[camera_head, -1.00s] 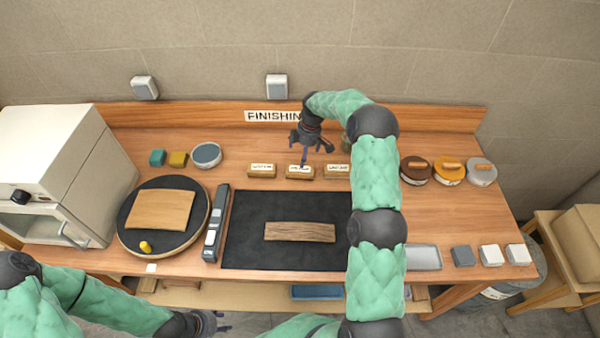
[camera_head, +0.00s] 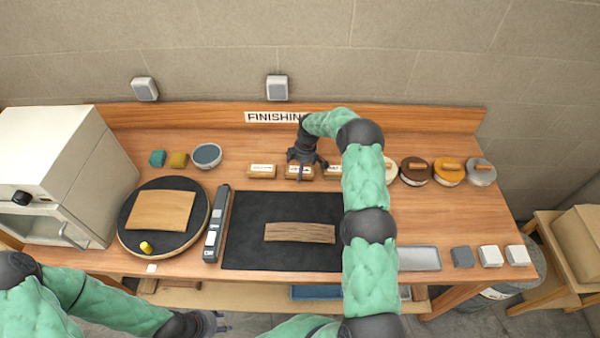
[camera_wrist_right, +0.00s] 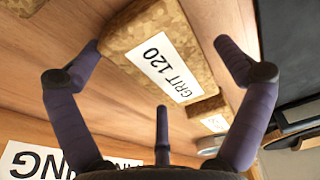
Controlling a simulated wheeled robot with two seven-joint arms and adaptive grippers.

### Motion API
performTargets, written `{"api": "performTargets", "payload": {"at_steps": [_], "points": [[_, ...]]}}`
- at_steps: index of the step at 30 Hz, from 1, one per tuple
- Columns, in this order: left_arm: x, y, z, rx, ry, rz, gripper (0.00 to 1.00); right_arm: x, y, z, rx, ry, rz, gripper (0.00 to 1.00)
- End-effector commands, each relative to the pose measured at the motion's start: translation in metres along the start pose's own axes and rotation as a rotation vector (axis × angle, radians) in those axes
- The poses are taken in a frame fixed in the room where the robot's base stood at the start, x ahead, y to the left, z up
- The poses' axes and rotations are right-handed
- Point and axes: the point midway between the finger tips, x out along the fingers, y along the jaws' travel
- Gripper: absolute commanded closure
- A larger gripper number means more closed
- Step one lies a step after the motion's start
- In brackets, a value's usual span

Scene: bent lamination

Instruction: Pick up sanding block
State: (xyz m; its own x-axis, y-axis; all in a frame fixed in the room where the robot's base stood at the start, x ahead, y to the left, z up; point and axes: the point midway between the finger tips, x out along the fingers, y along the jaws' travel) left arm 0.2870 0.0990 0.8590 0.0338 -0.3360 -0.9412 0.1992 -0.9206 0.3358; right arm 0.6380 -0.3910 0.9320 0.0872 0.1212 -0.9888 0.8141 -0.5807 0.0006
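Several cork sanding blocks with white labels stand in a row at the back of the bench: a left one (camera_head: 262,172), a middle one (camera_head: 293,177) and a right one (camera_head: 331,174), partly hidden by my right arm. My right gripper (camera_head: 302,166) is low over the middle block. In the right wrist view a cork block labelled GRIT 120 (camera_wrist_right: 128,30) lies between the spread fingers of my right gripper (camera_wrist_right: 160,50), which look apart from it. My left gripper (camera_head: 224,322) hangs before the bench front, empty, its fingers seemingly apart.
A dark mat (camera_head: 240,250) carries a wooden strip (camera_head: 300,232). A round turntable (camera_head: 130,240) with a board stands left, beside a white oven (camera_head: 60,170). Round-based tools (camera_head: 447,172) and small blocks (camera_head: 490,256) are right. My right arm crosses above the mat's right edge.

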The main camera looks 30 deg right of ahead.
Motion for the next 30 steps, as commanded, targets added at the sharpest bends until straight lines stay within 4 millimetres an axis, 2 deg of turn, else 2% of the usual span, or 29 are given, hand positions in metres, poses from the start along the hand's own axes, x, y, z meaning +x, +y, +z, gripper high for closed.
{"api": "performTargets", "payload": {"at_steps": [1, 5, 20, 23, 27, 30], "points": [[0.0, 0.0, 0.0, 0.0, 0.0, 0.0, 0.6, 0.0, 0.0, 0.0, 0.0, 0.0, 0.0, 0.14], [0.0, 0.0, 0.0, 0.0, 0.0, 0.0, 0.6, 0.0, 0.0, 0.0, 0.0, 0.0, -0.001, 0.51], [0.001, 0.0, 0.0, 0.0, 0.0, 0.0, 0.6, -0.004, 0.0, -0.001, 0.0, 0.0, 0.0, 0.51], [0.002, -0.001, 0.0, 0.0, 0.0, 0.0, 0.6, -0.012, 0.001, -0.002, -0.001, 0.001, 0.002, 0.51], [0.004, -0.001, 0.0, 0.0, 0.0, 0.0, 0.6, -0.033, 0.001, -0.005, 0.0, 0.002, 0.004, 0.51], [0.003, -0.001, 0.0, 0.0, 0.0, 0.0, 0.6, -0.044, -0.01, -0.006, -0.001, 0.0, 0.0, 0.51]]}}
